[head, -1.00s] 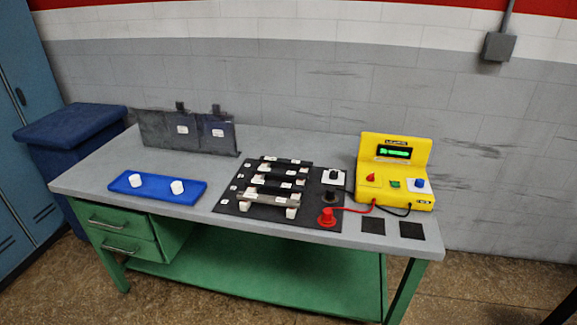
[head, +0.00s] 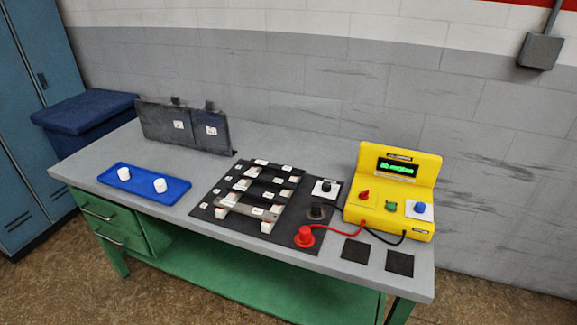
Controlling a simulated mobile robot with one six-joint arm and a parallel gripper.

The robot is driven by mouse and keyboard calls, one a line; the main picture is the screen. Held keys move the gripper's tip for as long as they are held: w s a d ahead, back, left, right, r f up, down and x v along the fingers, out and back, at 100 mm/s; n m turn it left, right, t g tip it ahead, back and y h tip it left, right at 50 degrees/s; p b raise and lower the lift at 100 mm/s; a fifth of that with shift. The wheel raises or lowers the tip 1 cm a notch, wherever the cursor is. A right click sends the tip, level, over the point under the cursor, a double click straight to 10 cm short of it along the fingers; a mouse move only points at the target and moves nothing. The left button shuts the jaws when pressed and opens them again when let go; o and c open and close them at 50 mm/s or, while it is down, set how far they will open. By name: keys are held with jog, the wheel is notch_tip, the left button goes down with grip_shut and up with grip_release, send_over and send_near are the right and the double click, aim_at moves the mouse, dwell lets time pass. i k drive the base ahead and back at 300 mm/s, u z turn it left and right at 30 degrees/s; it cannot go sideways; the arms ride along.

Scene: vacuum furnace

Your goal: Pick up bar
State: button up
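In the head view several bars lie across white supports on a black mat (head: 296,240) in the middle of the bench. The nearest bar (head: 242,209) is light grey metal with white labels. The bars behind it look darker, and one of them (head: 262,189) lies just beyond. Which bar the task means cannot be told from this view. My gripper is not in view.
A blue tray (head: 140,192) with two white pieces lies left on the grey bench (head: 300,145). Dark upright plates (head: 155,127) stand behind it. A yellow meter (head: 395,190), a red plug (head: 305,237) with cables and black squares (head: 356,251) are at right.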

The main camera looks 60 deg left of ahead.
aim_at(291, 171)
jog(key=u, duration=0.05)
jog(key=i, duration=1.15)
jog(key=z, duration=1.35)
jog(key=k, duration=0.1)
jog(key=u, duration=3.1)
jog(key=k, duration=0.2)
jog(key=u, duration=1.75)
